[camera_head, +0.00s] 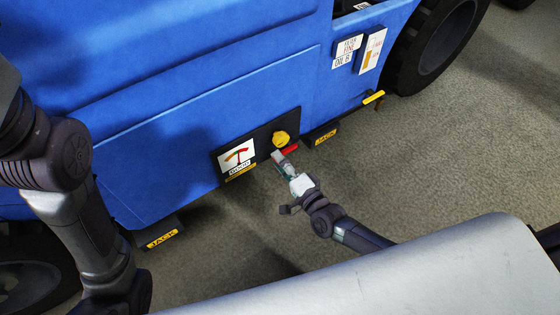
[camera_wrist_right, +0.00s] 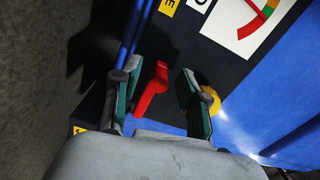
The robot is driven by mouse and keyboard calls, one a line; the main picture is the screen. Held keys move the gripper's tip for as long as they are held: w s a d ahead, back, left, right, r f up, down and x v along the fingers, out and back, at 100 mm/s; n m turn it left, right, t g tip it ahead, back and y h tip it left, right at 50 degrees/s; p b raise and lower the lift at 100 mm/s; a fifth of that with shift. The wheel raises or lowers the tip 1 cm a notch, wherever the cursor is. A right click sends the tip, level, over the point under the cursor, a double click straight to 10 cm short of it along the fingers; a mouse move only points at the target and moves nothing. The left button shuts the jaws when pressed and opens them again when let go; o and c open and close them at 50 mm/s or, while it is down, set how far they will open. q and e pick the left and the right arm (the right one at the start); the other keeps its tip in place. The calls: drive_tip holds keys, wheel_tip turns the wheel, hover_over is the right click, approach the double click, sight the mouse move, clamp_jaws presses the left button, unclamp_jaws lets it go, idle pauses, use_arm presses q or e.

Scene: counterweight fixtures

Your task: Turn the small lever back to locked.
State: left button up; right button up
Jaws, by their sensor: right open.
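The small red lever (camera_head: 290,150) sits on a black panel low on the blue machine, just below a yellow knob (camera_head: 280,139). In the right wrist view the red lever (camera_wrist_right: 152,90) stands between the two spread fingers of my right gripper (camera_wrist_right: 155,80), with gaps on both sides. In the head view my right gripper (camera_head: 284,158) is at the lever, open, and covers part of it. The yellow knob (camera_wrist_right: 210,99) is partly hidden behind one finger. My left arm shows at the left, but its gripper is out of frame.
A gauge label (camera_head: 237,155) with a red, yellow and green arc is left of the knob. Yellow JACK tabs (camera_head: 325,137) stick out along the machine's lower edge. Black wheels (camera_head: 435,45) stand at the ends. The grey floor in front is open.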

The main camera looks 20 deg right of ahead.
drive_tip(key=v, duration=1.1)
drive_tip(key=shift+s, duration=0.4)
drive_tip(key=shift+d+r, duration=0.1)
